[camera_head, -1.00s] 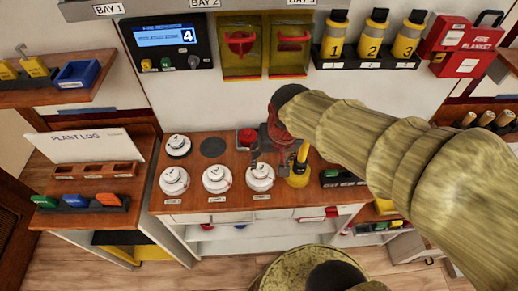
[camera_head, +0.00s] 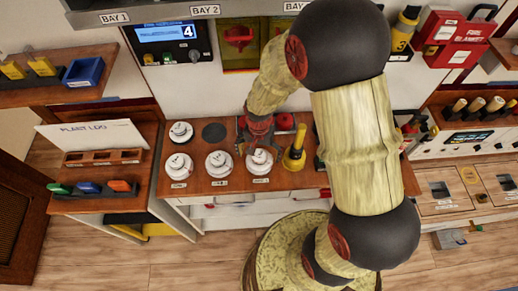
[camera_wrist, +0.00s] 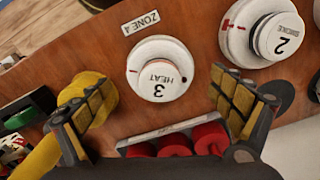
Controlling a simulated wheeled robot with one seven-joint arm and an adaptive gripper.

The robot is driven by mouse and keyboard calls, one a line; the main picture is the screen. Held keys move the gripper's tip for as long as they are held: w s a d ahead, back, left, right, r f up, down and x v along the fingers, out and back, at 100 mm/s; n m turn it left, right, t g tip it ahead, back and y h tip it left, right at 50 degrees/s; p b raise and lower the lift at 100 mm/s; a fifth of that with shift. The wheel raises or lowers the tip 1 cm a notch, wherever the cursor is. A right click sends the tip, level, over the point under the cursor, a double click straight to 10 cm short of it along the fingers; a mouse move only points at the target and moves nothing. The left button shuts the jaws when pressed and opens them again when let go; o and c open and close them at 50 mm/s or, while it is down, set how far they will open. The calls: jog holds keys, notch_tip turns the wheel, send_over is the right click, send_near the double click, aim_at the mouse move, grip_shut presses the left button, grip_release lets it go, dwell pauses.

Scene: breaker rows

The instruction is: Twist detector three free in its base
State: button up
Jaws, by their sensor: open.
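Detector three (camera_wrist: 160,78) is a round white unit marked "3 HEAT", seated on the wooden counter beside a "ZONE 4" label (camera_wrist: 146,22) in the wrist view. In the head view it is the rightmost white detector (camera_head: 259,164) of the front row, partly covered by my gripper. My gripper (camera_wrist: 158,88) is open, its yellow-padded fingers on either side of the detector in the picture. Its body stands above and behind the detector in the head view (camera_head: 257,143). I see no clear contact.
Detector two (camera_wrist: 281,37), marked "2 SMOKE", stands close beside. A yellow tool (camera_head: 294,157) stands at the other side, near the left finger in the wrist view. Red cylinders (camera_wrist: 175,145) lie in a tray near my palm. More white detectors (camera_head: 179,166) stand further left.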

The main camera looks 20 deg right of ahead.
jog(key=shift+f, duration=1.4)
jog(key=shift+c, duration=0.5)
jog(key=c, duration=1.1)
jog(key=shift+c, duration=0.5)
jog(key=n, duration=0.6)
jog(key=shift+s+d+n, duration=0.1)
jog(key=shift+n, duration=0.2)
jog(key=o, duration=1.3)
